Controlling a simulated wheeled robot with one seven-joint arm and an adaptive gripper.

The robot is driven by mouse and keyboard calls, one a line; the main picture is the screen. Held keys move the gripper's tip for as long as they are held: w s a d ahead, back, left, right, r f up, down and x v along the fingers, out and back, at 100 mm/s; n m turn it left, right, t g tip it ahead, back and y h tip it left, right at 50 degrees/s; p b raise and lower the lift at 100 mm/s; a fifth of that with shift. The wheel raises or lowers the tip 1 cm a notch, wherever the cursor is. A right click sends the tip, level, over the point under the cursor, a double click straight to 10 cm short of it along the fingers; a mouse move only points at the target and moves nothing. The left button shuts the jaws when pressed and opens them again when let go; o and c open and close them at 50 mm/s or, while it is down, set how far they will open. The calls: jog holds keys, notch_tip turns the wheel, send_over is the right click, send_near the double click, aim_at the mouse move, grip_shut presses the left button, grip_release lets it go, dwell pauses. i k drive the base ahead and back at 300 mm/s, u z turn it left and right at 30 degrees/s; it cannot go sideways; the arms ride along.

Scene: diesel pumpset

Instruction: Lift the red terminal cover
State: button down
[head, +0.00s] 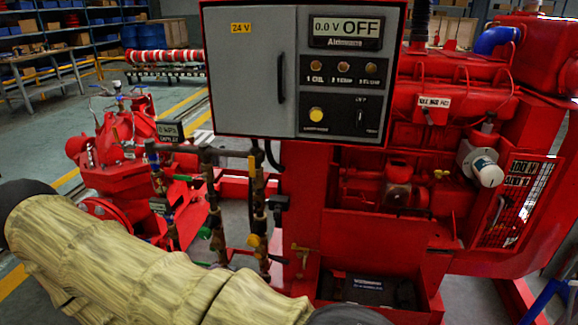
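I cannot pick out the red terminal cover for sure among the many red parts of the pumpset. A dark battery-like box (362,284) with a pale label sits in an open red tray (385,312) at the bottom centre right. Any small cover on its top is too small or dark to tell. My arm in its yellowish sleeve crosses the lower left, and a dark part of it shows at the bottom edge, below the tray. My gripper is out of the picture.
A grey control cabinet (252,70) hangs above, its panel display (345,32) reading 0.0 V OFF. Pipes and valves (258,215) stand left of the tray. A red mesh guard (515,200) is at right. A red pump (120,165) stands at left.

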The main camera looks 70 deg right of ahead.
aim_at(340, 273)
jog(key=u, duration=0.1)
jog(key=i, duration=0.9)
jog(key=z, duration=2.35)
